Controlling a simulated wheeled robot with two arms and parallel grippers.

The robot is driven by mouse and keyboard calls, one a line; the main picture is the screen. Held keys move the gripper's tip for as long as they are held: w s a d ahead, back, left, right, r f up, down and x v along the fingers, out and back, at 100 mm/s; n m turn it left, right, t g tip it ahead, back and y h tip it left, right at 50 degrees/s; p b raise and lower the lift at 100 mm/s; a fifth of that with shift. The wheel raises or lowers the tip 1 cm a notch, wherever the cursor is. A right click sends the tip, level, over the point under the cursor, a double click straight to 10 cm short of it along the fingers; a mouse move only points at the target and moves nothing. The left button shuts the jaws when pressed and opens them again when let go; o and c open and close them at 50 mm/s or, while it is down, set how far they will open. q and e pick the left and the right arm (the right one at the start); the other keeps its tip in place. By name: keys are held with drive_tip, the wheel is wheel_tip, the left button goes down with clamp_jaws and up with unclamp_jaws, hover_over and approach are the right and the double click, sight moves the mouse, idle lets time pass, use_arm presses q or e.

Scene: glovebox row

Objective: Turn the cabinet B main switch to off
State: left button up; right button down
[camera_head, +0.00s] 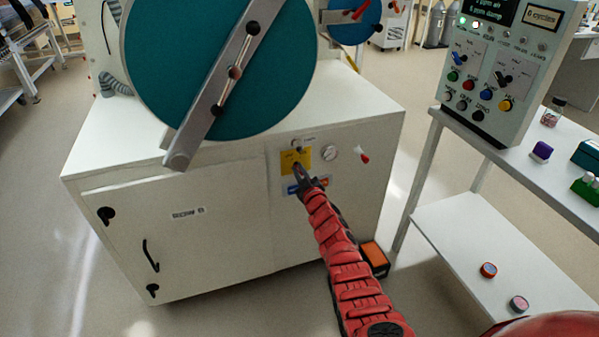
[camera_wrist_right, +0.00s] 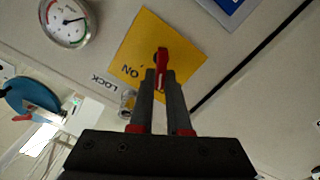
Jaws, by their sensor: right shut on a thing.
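The main switch is a red handle (camera_wrist_right: 162,60) on a yellow plate (camera_wrist_right: 140,40) on the cabinet front; the plate also shows in the head view (camera_head: 303,156). The word ON reads on the plate beside the handle; any other marking is hidden. My right gripper (camera_wrist_right: 161,82) is shut on the red handle, its fingers on either side of it. In the head view the right gripper (camera_head: 301,173) covers the lower part of the plate. The cabinet (camera_head: 240,215) carries a label that appears to read ROW B. My left gripper is in neither view.
A gauge (camera_wrist_right: 68,22) and a LOCK label (camera_wrist_right: 104,81) sit near the plate. A red-tipped lever (camera_head: 363,155) is to its right. A large teal disc with a bar (camera_head: 165,65) stands above the cabinet. A control box (camera_head: 500,85) stands on the shelf unit (camera_head: 535,160) at right.

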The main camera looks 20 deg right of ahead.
drive_tip(key=shift+f, duration=0.15)
drive_tip(key=c, duration=0.9)
unclamp_jaws()
drive_tip(key=shift+s+r+p, duration=0.3)
drive_tip(key=shift+s+p, duration=0.1)
drive_tip(key=shift+p, duration=0.2)
drive_tip(key=shift+s+d+f+p, duration=0.15)
drive_tip(key=shift+s+p, duration=1.2)
drive_tip(key=shift+s, duration=2.85)
drive_tip(key=shift+s+d+f+p, duration=0.1)
drive_tip(key=shift+s+p, duration=1.2)
drive_tip(key=shift+s, duration=2.85)
